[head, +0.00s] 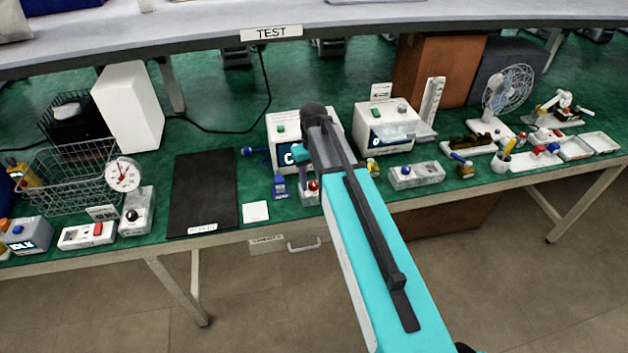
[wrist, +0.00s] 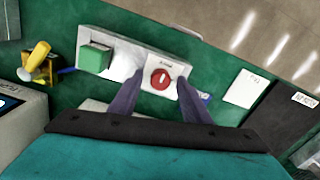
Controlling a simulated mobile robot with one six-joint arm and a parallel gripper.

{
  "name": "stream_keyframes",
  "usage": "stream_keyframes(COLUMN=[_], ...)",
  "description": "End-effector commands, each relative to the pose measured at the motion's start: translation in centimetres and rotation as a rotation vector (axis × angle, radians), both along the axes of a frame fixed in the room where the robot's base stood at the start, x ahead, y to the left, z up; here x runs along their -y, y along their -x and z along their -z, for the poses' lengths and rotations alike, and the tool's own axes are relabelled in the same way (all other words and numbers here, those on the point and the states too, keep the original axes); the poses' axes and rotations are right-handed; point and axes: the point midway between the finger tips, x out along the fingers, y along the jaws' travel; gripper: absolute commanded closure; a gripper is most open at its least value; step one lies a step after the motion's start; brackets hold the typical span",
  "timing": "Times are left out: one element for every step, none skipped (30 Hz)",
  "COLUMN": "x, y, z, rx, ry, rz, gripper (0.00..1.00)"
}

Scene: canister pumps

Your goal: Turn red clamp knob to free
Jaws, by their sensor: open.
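The red clamp knob (wrist: 161,78) is round with a pale line across its face and sits on a white plate in the wrist view. The plate is at one end of a long grey fixture (wrist: 120,39), which has a green block (wrist: 95,57) near its other end. Small print beside the knob is too small to read. My gripper (wrist: 160,80) is open, its dark fingers appearing on either side of the knob; contact cannot be told. In the head view the red knob (head: 313,185) shows beside my arm, which hides part of the fixture; the fingers are not clear there.
A blue bottle (head: 280,187) stands left of the knob. White pump units (head: 386,125) stand behind. A white card (head: 256,211) and a black mat (head: 203,192) lie to the left. A yellow-handled item (wrist: 37,58) is near the fixture in the wrist view.

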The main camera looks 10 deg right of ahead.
Motion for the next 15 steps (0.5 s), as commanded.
stream_keyframes(x=[0.0,0.0,0.0,0.0,0.0,0.0,0.0,0.0,0.0,0.0,0.0,0.0,0.0,0.0,0.0], y=[0.0,0.0,0.0,-0.1,-0.1,-0.1,-0.1,-0.1,-0.1,-0.1,-0.1,-0.1,-0.1,-0.1,-0.1], z=[-0.2,-0.3,-0.5,-0.7,-0.9,-1.2,-1.5,-1.8,-2.1,-2.4,-2.8,-3.2,-3.5,-3.9,-4.3], rx=[0.001,0.001,0.001,0.002,0.002,0.002,0.002,0.002,0.002,0.003,0.003,0.002,0.002,0.002,0.003], ry=[0.0,0.0,0.0,0.0,0.0,0.0,0.0,0.0,0.0,-0.001,-0.001,0.0,0.0,0.0,0.0], rz=[0.0,0.0,0.0,0.0,0.0,0.0,0.0,0.0,0.0,0.0,0.0,0.0,0.0,0.0,0.0], gripper=[0.57,0.57,0.57,0.57,0.57,0.57,0.57,0.57,0.57,0.57,0.57,0.57,0.57,0.57,0.57])
